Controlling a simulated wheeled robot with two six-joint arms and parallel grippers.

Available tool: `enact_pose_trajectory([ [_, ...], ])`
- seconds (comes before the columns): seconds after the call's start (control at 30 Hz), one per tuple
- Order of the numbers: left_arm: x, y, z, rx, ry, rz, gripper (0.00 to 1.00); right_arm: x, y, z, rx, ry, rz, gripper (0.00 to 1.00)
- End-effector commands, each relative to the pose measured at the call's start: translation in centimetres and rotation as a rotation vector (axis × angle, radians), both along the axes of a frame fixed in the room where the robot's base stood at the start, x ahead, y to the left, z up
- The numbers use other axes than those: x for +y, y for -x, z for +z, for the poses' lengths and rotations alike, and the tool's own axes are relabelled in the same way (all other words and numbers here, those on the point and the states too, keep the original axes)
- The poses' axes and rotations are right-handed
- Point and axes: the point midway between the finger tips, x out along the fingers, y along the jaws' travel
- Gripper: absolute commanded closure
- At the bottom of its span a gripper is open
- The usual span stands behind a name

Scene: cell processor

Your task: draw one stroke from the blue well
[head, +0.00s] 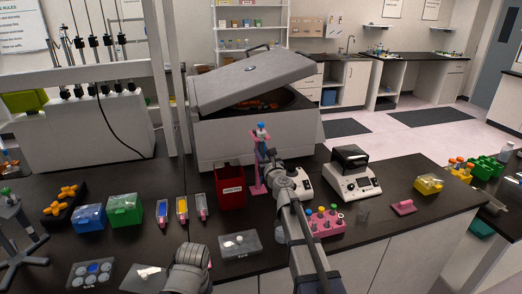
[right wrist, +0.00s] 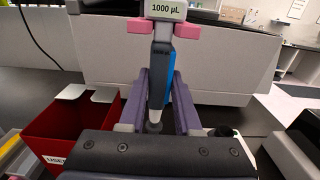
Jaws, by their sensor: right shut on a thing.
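The 1000 µL pipette (right wrist: 157,75) stands upright, with a blue part on its side. My right gripper (right wrist: 158,110) is shut on it. In the head view my right gripper (head: 264,152) is at the pink stand (head: 256,178), and the pipette's blue top (head: 261,126) shows above it. Pink prongs of the stand flank the pipette's upper part in the right wrist view. I cannot tell whether it still rests on them. A clear plate (head: 73,284) with several round wells lies at front left, and a blue well (head: 92,267) shows in it. My left gripper's fingers are not visible.
A red bin (head: 230,188) stands left of the pink stand. A large grey open-lidded machine (head: 252,132) is behind. Blue (head: 88,219) and green boxes (head: 125,211) sit at left. A pink rack (head: 322,222) with coloured caps and a small white device (head: 354,178) are at right.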

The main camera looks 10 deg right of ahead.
Motion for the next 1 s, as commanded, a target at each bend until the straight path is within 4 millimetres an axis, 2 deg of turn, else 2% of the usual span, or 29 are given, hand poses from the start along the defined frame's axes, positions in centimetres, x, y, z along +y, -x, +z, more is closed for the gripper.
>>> enact_pose_trajectory([
  [0.53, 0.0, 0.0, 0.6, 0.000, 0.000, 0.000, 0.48, 0.0, 0.5, 0.6, 0.000, 0.000, 0.000, 0.78],
  [1.0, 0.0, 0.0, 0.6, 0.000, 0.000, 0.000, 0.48, -0.2, 5.7, 0.6, 0.000, 0.000, 0.000, 0.78],
])
